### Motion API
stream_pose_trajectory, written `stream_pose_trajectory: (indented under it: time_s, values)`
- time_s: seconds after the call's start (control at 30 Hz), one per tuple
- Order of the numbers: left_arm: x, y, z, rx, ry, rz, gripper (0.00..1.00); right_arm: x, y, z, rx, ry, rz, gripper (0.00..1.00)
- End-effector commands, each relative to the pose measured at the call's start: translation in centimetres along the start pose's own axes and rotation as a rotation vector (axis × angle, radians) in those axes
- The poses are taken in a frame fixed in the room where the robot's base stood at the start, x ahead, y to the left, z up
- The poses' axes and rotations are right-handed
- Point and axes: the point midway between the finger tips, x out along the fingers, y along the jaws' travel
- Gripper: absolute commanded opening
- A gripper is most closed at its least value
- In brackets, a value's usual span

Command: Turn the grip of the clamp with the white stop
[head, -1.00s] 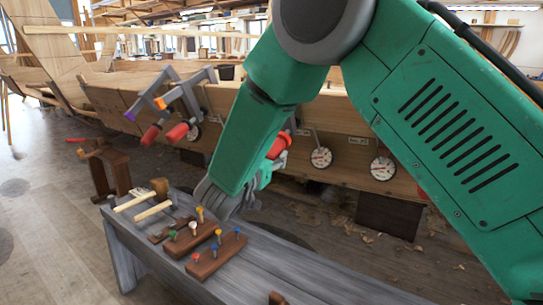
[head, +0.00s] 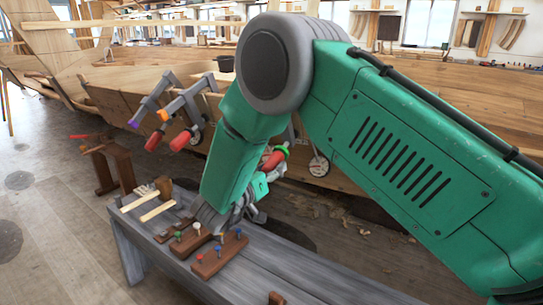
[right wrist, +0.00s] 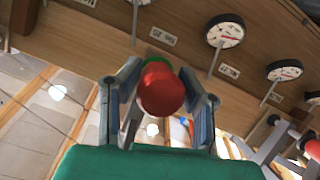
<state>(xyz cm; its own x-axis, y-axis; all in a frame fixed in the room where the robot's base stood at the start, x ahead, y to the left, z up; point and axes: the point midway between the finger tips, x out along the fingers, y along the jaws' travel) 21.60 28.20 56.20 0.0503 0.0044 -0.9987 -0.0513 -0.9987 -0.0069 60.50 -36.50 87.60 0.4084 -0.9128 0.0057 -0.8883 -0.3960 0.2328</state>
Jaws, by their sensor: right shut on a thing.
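My right gripper (head: 263,178) is around the red grip (head: 272,160) of a clamp on the hull. In the right wrist view my right gripper (right wrist: 160,92) has a finger on each side of this red grip (right wrist: 160,88), with a green part just behind it. Much of this clamp is hidden by my arm. Two other grey clamps with red grips stand to the left, one with a purple stop (head: 134,123) and one with an orange stop (head: 163,115). I cannot make out a white stop clearly on any clamp. My left gripper is not in view.
A grey bench (head: 285,258) stands below my arm, with a mallet (head: 163,186) and wooden blocks holding coloured pegs (head: 217,256). Round dials (right wrist: 226,31) hang along the planked hull (right wrist: 185,20). A wooden stand (head: 120,168) is at the left.

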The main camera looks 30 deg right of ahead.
Motion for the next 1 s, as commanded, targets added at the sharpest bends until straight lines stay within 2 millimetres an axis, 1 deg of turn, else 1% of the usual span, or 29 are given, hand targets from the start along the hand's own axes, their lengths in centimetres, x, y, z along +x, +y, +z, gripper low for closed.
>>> stream_pose_trajectory:
  time_s: [0.03,0.23,0.77,0.8,0.83,1.0]
  values:
    - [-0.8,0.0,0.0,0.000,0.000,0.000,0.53,0.0,0.0,-0.3,-0.023,0.000,0.007,0.04]
    - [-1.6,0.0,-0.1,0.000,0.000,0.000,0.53,0.0,0.0,-0.2,-0.090,0.002,0.032,0.04]
    - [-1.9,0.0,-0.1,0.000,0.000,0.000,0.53,0.0,0.0,0.0,-0.117,0.002,0.041,0.04]
    - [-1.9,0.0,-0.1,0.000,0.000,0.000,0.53,0.0,0.0,0.0,-0.117,0.002,0.041,0.43]
    - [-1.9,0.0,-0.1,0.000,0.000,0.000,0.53,0.0,0.0,0.0,-0.117,0.002,0.041,0.53]
    - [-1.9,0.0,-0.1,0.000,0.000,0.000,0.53,0.0,0.0,0.0,-0.116,0.002,0.042,0.53]
